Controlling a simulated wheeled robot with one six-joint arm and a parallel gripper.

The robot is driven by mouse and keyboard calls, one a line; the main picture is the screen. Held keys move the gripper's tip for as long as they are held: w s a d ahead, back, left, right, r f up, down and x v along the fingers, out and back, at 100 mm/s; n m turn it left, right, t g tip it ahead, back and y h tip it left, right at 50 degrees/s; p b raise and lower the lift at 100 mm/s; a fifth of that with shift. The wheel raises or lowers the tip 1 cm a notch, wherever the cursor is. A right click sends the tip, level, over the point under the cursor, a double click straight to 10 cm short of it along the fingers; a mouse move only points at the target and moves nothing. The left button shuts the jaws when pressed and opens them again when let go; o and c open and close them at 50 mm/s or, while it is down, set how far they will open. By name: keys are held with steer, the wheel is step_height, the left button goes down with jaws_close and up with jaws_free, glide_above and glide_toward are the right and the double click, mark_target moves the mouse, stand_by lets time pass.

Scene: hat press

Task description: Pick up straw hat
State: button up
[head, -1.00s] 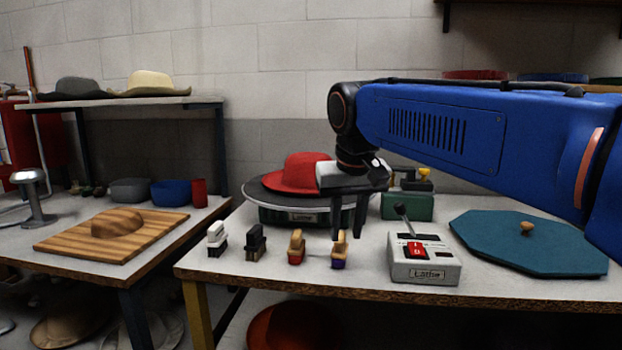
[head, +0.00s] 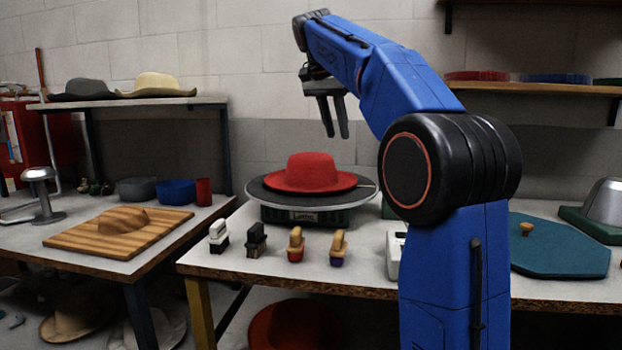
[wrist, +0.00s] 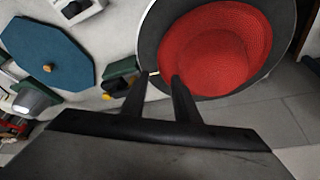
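A red brimmed hat (head: 313,172) with a woven-looking surface sits on the round dark lathe disc (head: 262,199) on the right-hand table. It also shows in the wrist view (wrist: 215,60), crown towards the camera. My gripper (head: 335,130) is raised above the hat and apart from it, its two fingers pointing down. In the wrist view the gripper fingertips (wrist: 163,78) stand apart with nothing between them, overlapping the hat's brim edge in the picture. A cream hat (head: 155,85) and a grey hat (head: 78,90) lie on the raised shelf at the left.
Several small brushes (head: 296,245) stand along the front of the table. A teal octagonal board (head: 560,257) lies at the right. A wooden hat block board (head: 90,240) is on the left table. More hats (head: 75,318) lie beneath the tables. My arm hides most of the lathe control box.

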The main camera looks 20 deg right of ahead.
steer(key=x, duration=1.2)
steer(key=shift+w+d, duration=0.1)
steer(key=shift+d+x, duration=0.2)
steer(key=shift+x, duration=2.4)
jaws_close()
